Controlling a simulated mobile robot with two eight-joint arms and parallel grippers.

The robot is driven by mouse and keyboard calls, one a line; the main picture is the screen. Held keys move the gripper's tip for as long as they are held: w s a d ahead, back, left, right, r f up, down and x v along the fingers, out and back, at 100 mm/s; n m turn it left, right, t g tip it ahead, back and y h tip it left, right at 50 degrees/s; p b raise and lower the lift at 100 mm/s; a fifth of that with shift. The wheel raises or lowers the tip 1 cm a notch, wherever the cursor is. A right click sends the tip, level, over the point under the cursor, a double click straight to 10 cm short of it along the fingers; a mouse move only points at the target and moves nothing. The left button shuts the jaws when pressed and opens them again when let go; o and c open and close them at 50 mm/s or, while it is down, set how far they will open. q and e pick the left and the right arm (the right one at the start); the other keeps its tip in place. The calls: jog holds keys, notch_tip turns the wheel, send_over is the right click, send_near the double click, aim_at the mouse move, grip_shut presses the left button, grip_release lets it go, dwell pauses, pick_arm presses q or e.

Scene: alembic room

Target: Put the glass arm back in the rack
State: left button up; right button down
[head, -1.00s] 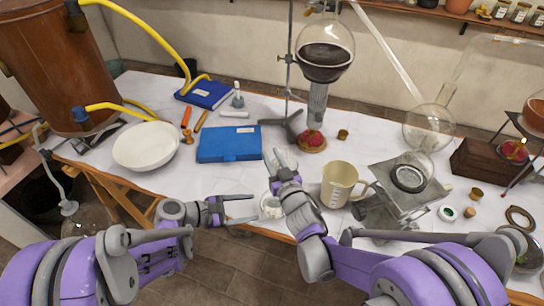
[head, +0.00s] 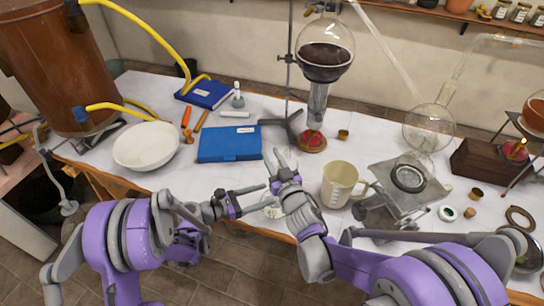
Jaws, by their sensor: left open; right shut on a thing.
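My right gripper (head: 284,160) is over the table beside the blue case, its fingers pointing away from me. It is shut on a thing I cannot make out. My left gripper (head: 271,194) is open, its fingers pointing right, close to the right gripper's wrist. A long clear glass tube (head: 388,50) slants down from the top of the dark-filled round flask (head: 326,58) toward a clear glass globe (head: 428,127) at right. I cannot tell whether this tube is the glass arm. I cannot make out a rack.
A measuring jug (head: 338,184) and a metal stand (head: 410,196) are right of my grippers. A white bowl (head: 146,147) and blue case (head: 230,145) lie left. A small glass vessel (head: 270,211) at the table's front edge is partly hidden.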

pick_arm(q)
jog(key=shift+x, duration=2.05)
jog(key=c, duration=1)
grip_shut()
pick_arm(e)
jog(key=c, duration=1.3)
grip_release()
grip_shut()
